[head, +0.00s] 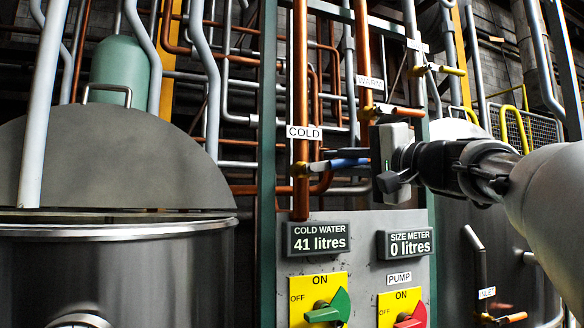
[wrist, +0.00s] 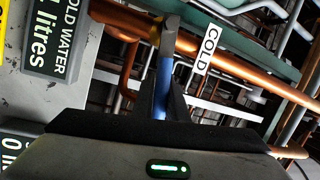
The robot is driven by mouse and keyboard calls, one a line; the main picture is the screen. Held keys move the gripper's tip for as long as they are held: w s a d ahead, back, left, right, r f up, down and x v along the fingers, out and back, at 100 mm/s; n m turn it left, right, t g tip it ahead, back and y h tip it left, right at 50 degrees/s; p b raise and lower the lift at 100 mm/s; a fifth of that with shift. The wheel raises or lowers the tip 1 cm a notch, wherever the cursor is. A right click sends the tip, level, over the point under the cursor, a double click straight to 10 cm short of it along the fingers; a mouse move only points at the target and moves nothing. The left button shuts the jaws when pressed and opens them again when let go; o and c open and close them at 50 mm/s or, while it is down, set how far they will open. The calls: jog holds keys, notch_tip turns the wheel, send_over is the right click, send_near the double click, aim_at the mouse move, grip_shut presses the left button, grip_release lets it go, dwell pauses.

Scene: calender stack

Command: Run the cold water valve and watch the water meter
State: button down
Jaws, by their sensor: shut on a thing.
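The cold water valve's blue lever (head: 345,163) sticks out to the right of the vertical copper pipe labelled COLD (head: 304,132), roughly level and across the pipe. My gripper (head: 362,163) is shut on the lever. In the wrist view the blue lever (wrist: 164,88) runs between my dark fingers (wrist: 166,105), with the COLD tag (wrist: 206,50) beside it. The cold water meter (head: 319,239) below reads 41 litres; part of its display (wrist: 52,35) shows sideways in the wrist view. No flowing water shows.
The size meter (head: 410,243) reads 0 litres. Below are a green OFF/ON switch (head: 328,307) and a red PUMP switch (head: 411,317). A warm valve (head: 402,111) sits close above my gripper. A large steel vat (head: 120,265) stands at left; pipes crowd the back.

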jog(key=shift+d+f+m+t+b, duration=0.1)
jog(key=shift+f+m+t+b, duration=0.1)
jog(key=shift+f+m+b, duration=0.3)
jog(key=shift+f+m+t+b, duration=0.2)
jog(key=shift+m+b, duration=0.1)
jog(key=shift+m, duration=0.4)
jog(key=shift+w, duration=0.1)
jog(key=c, duration=2)
grip_release()
